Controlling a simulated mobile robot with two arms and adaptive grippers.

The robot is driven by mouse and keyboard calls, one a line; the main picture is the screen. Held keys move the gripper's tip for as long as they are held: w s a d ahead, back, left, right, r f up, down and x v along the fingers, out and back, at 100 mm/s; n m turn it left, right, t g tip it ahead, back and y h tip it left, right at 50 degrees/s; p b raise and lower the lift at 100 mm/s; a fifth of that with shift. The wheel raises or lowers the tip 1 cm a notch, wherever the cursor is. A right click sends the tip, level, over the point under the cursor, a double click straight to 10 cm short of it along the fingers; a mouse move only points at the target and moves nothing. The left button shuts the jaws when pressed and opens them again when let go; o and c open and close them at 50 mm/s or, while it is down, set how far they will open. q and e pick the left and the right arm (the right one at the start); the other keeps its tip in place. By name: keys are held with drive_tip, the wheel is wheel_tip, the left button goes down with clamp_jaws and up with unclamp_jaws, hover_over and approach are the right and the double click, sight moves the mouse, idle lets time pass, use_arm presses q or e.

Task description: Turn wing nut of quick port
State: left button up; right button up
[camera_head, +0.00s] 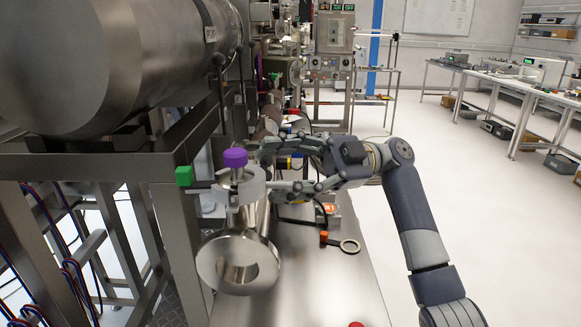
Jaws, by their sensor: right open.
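A quick port, a metal fitting (239,190) with a round collar, stands upright at the left of the metal bench, beside the big chamber. I cannot tell for sure which part is the wing nut. My right gripper (266,169) comes in from the right, open, its two fingers pointing left with the tips close to the collar. I cannot tell whether they touch it. My left gripper is not in view.
The big steel chamber (110,60) and its dark frame (90,165) fill the left. A wide metal tube opening (238,262) faces me below the port. A ring-ended tool (340,243) with an orange part lies on the bench (320,290).

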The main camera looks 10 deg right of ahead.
drive_tip(key=v, duration=1.2)
